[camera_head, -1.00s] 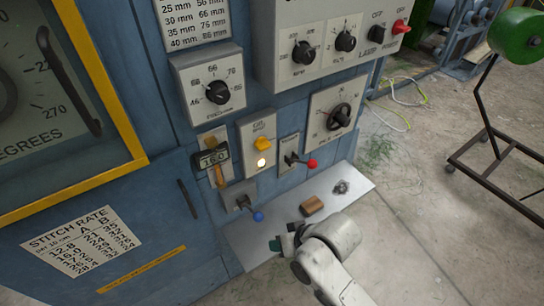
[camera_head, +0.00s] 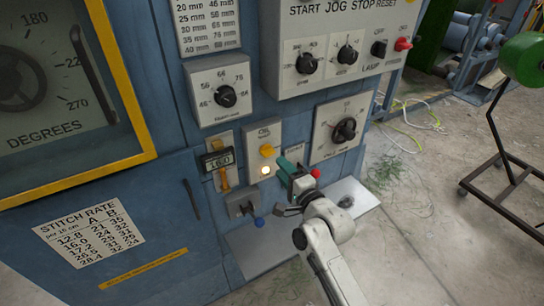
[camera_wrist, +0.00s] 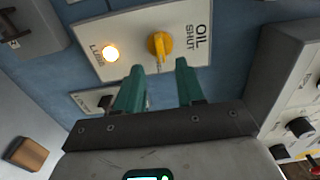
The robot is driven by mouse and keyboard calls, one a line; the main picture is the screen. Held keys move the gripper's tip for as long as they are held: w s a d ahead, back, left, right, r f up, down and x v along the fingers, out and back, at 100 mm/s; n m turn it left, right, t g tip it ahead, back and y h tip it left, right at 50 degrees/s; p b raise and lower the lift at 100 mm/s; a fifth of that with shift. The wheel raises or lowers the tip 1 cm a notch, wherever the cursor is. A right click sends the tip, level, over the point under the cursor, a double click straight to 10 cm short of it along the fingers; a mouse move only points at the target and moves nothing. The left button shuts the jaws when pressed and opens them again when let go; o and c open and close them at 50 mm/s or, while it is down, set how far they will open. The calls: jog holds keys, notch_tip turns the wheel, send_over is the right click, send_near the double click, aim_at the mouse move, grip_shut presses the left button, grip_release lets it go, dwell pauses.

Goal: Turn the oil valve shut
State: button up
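The oil valve is a yellow knob (camera_head: 267,150) on a pale panel marked OIL, above a small lit lamp (camera_head: 265,170). In the wrist view the yellow knob (camera_wrist: 160,45) sits beside the words OIL and SHUT, with a narrow yellow part extending toward my fingers. My gripper (camera_wrist: 159,65) is open, its two teal fingers apart on either side of that line, with nothing seen between them. I cannot tell if they touch the knob. In the head view my gripper (camera_head: 281,165) is just below and right of the knob.
A red-knobbed lever (camera_head: 315,173) is close to my gripper's right. A brown block (camera_wrist: 27,153) shows in the wrist view.

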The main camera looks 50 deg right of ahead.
aim_at(270, 156)
jog(key=x, duration=0.7)
jog(key=shift+c, duration=0.3)
jog(key=shift+f, duration=0.1)
grip_shut()
